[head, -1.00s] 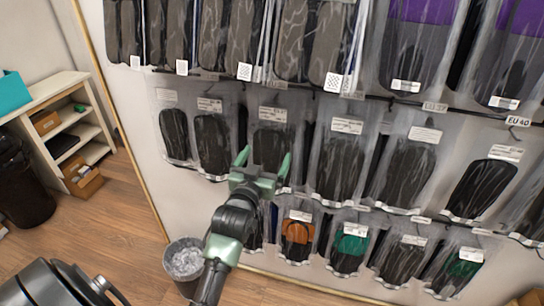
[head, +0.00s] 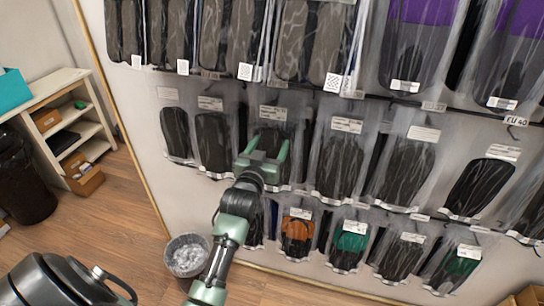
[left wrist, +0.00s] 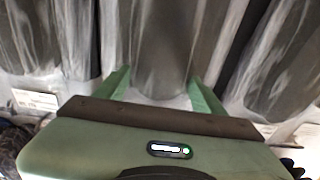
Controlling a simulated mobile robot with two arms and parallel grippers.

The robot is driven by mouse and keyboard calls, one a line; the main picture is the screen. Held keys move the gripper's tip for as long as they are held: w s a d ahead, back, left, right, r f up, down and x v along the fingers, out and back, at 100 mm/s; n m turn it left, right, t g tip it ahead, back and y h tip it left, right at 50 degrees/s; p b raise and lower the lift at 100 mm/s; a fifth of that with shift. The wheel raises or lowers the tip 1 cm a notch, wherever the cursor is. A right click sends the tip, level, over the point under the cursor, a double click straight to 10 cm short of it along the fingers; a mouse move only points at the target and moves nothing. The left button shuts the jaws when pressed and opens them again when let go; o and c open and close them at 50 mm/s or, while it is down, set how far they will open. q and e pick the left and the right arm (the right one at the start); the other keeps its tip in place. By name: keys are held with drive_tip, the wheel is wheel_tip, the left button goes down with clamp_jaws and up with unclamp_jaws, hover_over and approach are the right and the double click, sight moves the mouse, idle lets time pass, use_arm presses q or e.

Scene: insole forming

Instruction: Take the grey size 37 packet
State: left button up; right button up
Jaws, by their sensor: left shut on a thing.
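My left gripper (head: 265,151) is at the middle row of the wall rack. Its two green fingers are shut on the sides of a dark grey insole packet (head: 272,127), the third from the left. The packet hangs upright in clear wrap with a white label on top; its size is too small to read. In the left wrist view the same packet (left wrist: 165,45) is between the fingers of the gripper (left wrist: 161,88). The gripper hides the packet's lower part in the head view. My right gripper is not in view.
Close neighbours hang on both sides: a dark packet on the left (head: 214,142) and one on the right (head: 339,165). Packets with orange (head: 297,232) and green (head: 349,243) insoles hang below. A bin (head: 187,256) stands on the floor; white shelves (head: 75,130) are at left.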

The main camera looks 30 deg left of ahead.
use_arm(q)
drive_tip(key=shift+r, duration=0.55)
drive_tip(key=shift+s+r, duration=0.15)
drive_tip(key=shift+s, duration=0.1)
drive_tip(key=b+v, duration=0.2)
drive_tip(key=v, duration=1.4)
drive_tip(key=shift+s+d+b, duration=0.15)
drive_tip(key=shift+s+b, duration=0.05)
drive_tip(key=shift+b, duration=0.1)
drive_tip(key=shift+c, duration=0.2)
drive_tip(key=shift+s+d+r, duration=0.1)
drive_tip(key=shift+s, duration=0.45)
